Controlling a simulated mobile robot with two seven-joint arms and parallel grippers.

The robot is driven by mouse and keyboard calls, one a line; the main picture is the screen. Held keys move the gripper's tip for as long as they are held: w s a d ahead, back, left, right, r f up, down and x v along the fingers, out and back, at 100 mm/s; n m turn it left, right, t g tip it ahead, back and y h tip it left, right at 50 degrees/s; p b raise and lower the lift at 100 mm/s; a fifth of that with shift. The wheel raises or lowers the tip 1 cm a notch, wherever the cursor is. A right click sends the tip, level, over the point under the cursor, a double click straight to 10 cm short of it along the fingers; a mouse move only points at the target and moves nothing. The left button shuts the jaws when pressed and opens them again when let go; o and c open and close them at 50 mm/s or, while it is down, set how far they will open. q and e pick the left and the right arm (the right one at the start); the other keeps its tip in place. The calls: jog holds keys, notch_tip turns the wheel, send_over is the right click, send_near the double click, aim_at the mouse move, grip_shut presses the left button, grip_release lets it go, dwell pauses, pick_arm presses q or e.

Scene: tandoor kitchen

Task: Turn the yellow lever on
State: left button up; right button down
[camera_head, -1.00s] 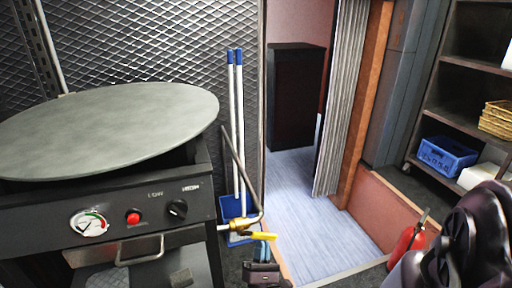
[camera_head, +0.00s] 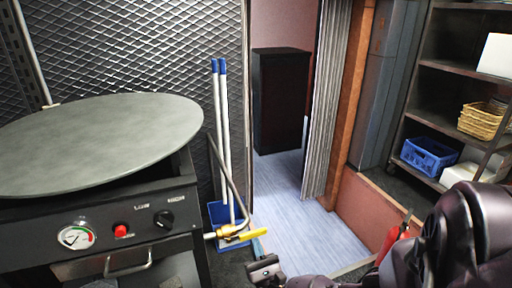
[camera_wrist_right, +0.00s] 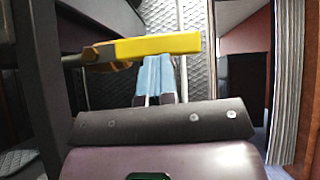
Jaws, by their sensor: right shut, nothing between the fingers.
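The yellow lever (camera_head: 253,234) is on a brass valve fitting (camera_head: 228,231) on the gas pipe at the stove's right side. It points right, nearly level. In the right wrist view the lever (camera_wrist_right: 157,46) crosses just above my fingers. My right gripper (camera_head: 258,246) is below the lever's right half. Its light blue fingers (camera_wrist_right: 155,78) are shut together with nothing between them. The fingertips look very close to the lever's underside; I cannot tell if they touch. My left gripper is not in view.
The black stove with a round griddle (camera_head: 100,143) stands at left, with a gauge (camera_head: 76,237), red button and knob. Blue-topped poles (camera_head: 219,130) lean behind the pipe. A doorway opens behind; shelves with a blue crate (camera_head: 428,156) and a red extinguisher are right.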

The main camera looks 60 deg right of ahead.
dwell(0.4)
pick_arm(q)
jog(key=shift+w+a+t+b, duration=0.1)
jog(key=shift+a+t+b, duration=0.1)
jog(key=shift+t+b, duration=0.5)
pick_arm(e)
jog(key=v, duration=1)
jog(key=shift+s+f, duration=0.25)
jog(key=shift+s, duration=0.05)
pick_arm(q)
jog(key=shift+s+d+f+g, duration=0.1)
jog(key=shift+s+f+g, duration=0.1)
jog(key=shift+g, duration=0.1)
pick_arm(e)
jog(key=shift+a, duration=0.15)
